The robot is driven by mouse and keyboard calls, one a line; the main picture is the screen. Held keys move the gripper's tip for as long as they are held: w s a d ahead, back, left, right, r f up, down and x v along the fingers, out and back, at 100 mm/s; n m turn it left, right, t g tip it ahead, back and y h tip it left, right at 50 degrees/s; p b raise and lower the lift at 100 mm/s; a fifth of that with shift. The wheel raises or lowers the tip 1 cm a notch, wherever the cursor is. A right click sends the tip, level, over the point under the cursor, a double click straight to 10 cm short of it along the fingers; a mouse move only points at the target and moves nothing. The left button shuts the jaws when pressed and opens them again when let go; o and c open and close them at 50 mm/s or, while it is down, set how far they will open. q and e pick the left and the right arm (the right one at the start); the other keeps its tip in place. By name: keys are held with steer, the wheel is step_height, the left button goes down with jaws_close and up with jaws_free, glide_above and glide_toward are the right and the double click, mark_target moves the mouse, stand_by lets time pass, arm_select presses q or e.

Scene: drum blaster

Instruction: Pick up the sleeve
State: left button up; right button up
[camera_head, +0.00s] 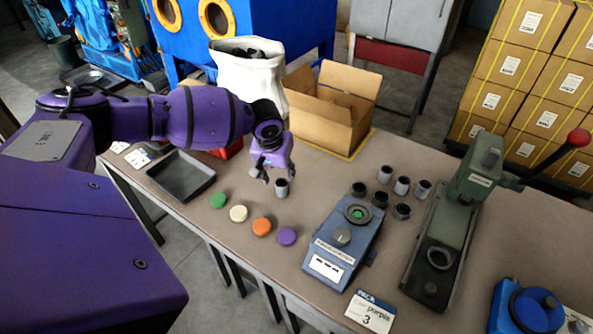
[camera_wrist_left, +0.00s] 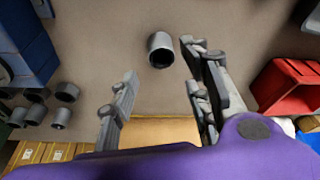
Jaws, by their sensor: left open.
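A small grey sleeve (camera_head: 282,188), a hollow cylinder with a dark opening, stands alone on the table in the head view, just below my left gripper (camera_head: 274,177). It also shows in the left wrist view (camera_wrist_left: 160,49), just beyond the fingertips. My left gripper (camera_wrist_left: 158,62) is open and empty, with its fingers spread apart. The sleeve does not appear to sit between the fingers; the exact gap is hard to tell. Several similar sleeves (camera_head: 402,186) stand grouped farther right. My right gripper is not in view.
A blue device (camera_head: 342,236) and a green lever press (camera_head: 448,225) stand to the right. Coloured discs (camera_head: 262,227) lie in front of the sleeve. A black tray (camera_head: 181,176) is at left. An open cardboard box (camera_head: 325,115) and a white bag (camera_head: 249,80) stand behind.

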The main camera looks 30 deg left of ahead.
mark_target(282, 183)
arm_select(q)
steer(key=x, duration=0.3)
steer(key=shift+s+f, duration=0.2)
steer(key=x, duration=0.4)
steer(key=shift+d+b, duration=0.15)
steer(key=shift+b, duration=0.2)
steer(key=shift+w, duration=0.1)
steer(key=c, duration=1)
steer(key=shift+r, duration=0.1)
jaws_close()
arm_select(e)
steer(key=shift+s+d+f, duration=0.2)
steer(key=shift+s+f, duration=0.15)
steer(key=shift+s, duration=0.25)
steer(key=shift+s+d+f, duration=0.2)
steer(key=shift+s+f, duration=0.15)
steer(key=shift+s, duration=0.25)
